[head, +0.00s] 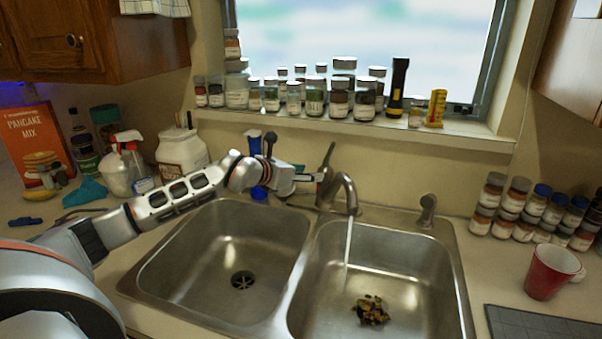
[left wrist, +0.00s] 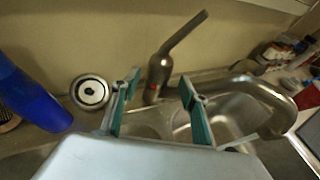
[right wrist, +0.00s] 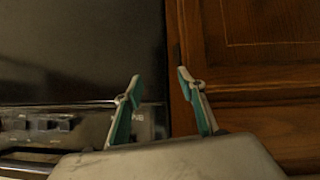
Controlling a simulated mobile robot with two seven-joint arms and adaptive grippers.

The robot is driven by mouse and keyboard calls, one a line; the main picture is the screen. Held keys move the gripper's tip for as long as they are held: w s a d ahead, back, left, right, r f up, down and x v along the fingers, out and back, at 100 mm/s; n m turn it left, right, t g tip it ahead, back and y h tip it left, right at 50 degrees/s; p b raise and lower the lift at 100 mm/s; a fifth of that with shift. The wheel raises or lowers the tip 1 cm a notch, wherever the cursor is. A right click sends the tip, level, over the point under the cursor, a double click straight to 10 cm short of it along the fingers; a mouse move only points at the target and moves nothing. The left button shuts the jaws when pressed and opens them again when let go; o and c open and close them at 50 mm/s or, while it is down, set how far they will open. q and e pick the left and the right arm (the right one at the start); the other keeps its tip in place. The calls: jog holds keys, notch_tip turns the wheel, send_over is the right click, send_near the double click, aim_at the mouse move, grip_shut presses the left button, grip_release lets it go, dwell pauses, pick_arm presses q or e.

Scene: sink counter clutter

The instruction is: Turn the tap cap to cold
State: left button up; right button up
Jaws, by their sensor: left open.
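The metal tap stands behind the double sink (head: 300,262), with its cap and lever (head: 328,157) angled up to the right; they also show in the left wrist view (left wrist: 160,68), where a small red mark is on the body. Its spout (head: 348,187) curves over the right basin, and a stream of water (head: 348,243) runs from it. My left gripper (head: 318,177) is open and empty, just left of the tap. In the left wrist view the tap body appears between my fingertips (left wrist: 160,86); contact cannot be told. My right gripper (right wrist: 160,81) is open and empty, away from the sink.
Several jars (head: 315,97) and a black flashlight (head: 397,88) line the window sill. A blue bottle (head: 258,180) stands behind my left wrist. Food scraps (head: 371,310) lie in the right basin. A red cup (head: 551,272) stands at right. My right gripper faces a wooden cabinet (right wrist: 255,60).

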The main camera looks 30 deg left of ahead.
pick_arm(q)
jog(key=shift+v, duration=1.45)
